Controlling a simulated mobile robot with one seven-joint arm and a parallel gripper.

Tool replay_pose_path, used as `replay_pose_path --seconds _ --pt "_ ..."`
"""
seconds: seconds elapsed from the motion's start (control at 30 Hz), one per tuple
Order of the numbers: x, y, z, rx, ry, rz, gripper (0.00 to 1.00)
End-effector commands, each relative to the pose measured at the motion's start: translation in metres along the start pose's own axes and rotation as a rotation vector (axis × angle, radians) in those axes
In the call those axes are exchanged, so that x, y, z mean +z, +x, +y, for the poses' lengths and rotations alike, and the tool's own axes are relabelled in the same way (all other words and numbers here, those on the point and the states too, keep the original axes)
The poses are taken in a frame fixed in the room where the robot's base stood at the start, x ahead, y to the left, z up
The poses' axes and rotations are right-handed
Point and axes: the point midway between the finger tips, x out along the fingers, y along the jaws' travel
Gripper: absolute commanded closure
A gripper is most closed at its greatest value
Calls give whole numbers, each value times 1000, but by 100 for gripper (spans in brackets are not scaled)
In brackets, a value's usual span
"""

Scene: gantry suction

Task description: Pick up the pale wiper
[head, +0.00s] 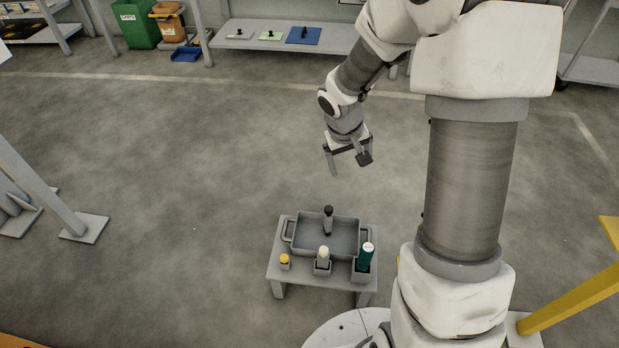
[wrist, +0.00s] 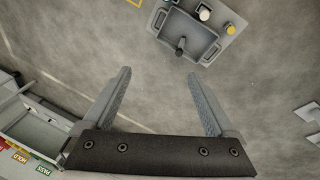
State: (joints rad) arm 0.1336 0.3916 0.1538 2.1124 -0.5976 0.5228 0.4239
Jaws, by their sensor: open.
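A pale, cream-topped upright piece (head: 323,254), which looks like the pale wiper, stands in a small grey holder at the front middle of a low grey table (head: 300,277). It also shows as a pale round top in the wrist view (wrist: 204,13). My gripper (head: 349,166) is open and empty, in the air beyond and above the table. Its two fingers (wrist: 158,75) frame bare floor in the wrist view, and the table lies past them at the upper right. The lower part of the pale piece is hidden in its holder.
A grey tray (head: 350,239) on the table holds a dark upright handle (head: 328,218). A back shelf (head: 262,46) holds coloured pads. Floor around the table is clear.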

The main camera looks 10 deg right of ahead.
Motion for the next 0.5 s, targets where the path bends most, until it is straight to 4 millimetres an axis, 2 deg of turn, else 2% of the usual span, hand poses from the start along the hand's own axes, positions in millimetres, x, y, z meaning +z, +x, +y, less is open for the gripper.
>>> replay_pose_path --seconds 0.03,0.27,0.4,0.5 --pt "-1 22 -6 -12 -12 -22 9" --pt "3 113 -38 -78 -51 -77 9" --pt "16 166 -64 -135 -66 -110 9" --pt "28 198 -81 -175 -70 -131 9"
